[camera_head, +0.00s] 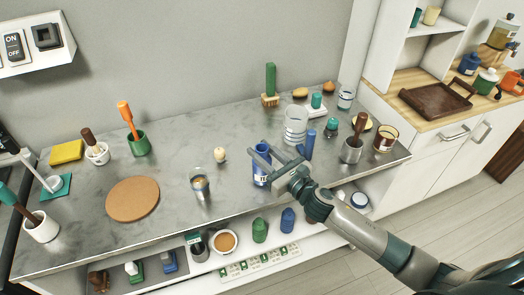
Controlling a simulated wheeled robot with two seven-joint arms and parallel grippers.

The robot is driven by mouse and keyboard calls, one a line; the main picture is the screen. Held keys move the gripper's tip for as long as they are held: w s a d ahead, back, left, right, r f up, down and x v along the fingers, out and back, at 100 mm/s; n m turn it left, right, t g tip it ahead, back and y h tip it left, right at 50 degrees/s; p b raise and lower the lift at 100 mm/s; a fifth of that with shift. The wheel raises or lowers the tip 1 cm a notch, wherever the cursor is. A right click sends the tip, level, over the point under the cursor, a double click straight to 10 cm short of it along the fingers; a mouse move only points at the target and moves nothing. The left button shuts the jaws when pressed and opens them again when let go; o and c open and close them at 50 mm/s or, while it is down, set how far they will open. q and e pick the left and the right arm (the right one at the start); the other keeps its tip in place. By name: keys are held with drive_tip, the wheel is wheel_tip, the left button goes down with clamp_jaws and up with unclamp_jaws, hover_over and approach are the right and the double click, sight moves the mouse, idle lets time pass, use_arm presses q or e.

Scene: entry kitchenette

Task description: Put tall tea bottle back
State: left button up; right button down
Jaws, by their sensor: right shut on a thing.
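A tall blue bottle (260,177) with a pale label stands upright at the front middle of the grey counter, or just above it; I cannot tell whether its base touches. My right gripper (264,156) reaches in from the lower right and is shut on the bottle near its top. Its fingers hide part of the bottle's upper end. My left gripper is not in view.
A glass (200,184) stands left of the bottle, and a large clear tumbler (295,126) behind it to the right. A round cork mat (133,199) lies at left. Below, an open shelf holds green (259,230) and blue (287,220) bottles.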

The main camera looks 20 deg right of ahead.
drive_tip(key=c, duration=1.3)
unclamp_jaws()
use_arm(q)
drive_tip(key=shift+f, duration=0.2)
use_arm(e)
drive_tip(key=shift+o, duration=0.2)
drive_tip(key=shift+f, duration=0.2)
drive_tip(key=shift+b, duration=0.35)
use_arm(q)
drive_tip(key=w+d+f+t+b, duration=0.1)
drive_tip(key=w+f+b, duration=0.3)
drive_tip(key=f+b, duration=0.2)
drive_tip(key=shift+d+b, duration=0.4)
drive_tip(key=shift+b, duration=0.05)
use_arm(e)
drive_tip(key=v, duration=1.7)
drive_tip(key=shift+s+d, duration=0.2)
